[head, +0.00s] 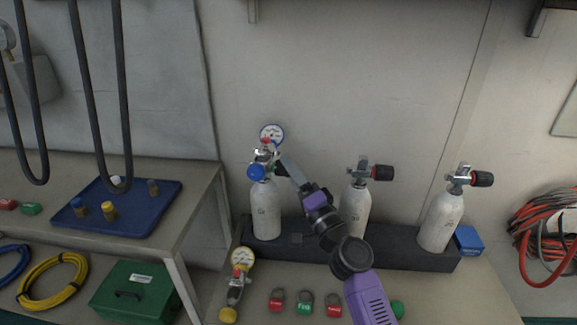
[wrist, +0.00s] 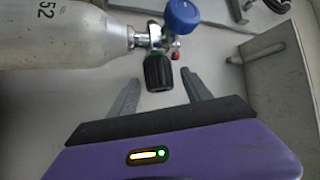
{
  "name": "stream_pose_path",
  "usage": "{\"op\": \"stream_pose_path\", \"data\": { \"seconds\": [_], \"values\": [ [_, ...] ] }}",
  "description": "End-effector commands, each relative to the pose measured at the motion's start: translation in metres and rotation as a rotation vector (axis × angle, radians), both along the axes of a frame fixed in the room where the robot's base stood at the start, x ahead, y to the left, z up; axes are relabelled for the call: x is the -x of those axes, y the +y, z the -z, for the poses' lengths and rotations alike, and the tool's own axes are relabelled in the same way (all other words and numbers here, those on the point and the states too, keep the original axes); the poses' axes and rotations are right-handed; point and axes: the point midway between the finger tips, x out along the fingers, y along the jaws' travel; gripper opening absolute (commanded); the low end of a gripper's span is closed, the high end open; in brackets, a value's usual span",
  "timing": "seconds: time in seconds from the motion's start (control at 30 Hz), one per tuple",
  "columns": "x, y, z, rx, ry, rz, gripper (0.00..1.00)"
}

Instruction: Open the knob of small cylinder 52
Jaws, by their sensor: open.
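Small cylinder 52 (wrist: 70,38) lies sideways in the wrist view, its number readable. In the head view it is the left white cylinder (head: 266,212), upright, with a regulator, a blue knob (head: 257,172) and a round gauge (head: 271,134) on top. The blue knob (wrist: 182,16) also shows in the wrist view. The cylinder's black valve knob (wrist: 158,72) points toward my gripper (wrist: 159,77). My gripper is open, one finger on each side of the black knob, with gaps visible. In the head view my gripper (head: 280,166) partly hides the valve.
Two more white cylinders (head: 355,212) (head: 440,222) with black knobs stand to the right in a dark rack (head: 400,250). A blue tray (head: 145,220) is on the left bench.

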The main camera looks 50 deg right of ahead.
Motion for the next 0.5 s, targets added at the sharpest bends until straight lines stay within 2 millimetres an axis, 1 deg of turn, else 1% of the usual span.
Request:
{"op": "stream_pose_path", "data": {
  "seconds": [0.13, 0.37, 0.4, 0.47, 0.5],
  "values": [
    [-0.0077, -0.0022, -0.003, 0.001, 0.0, 0.0, 0.57],
    [-0.0085, -0.0022, -0.0027, 0.001, 0.0, 0.0, 0.57],
    [-0.0085, -0.0023, -0.0028, 0.001, 0.0, 0.0, 0.55],
    [-0.0084, -0.0022, -0.0027, 0.001, 0.0, 0.0, 0.44],
    [-0.0084, -0.0022, -0.0027, 0.001, 0.0, 0.0, 0.36]
  ]
}}
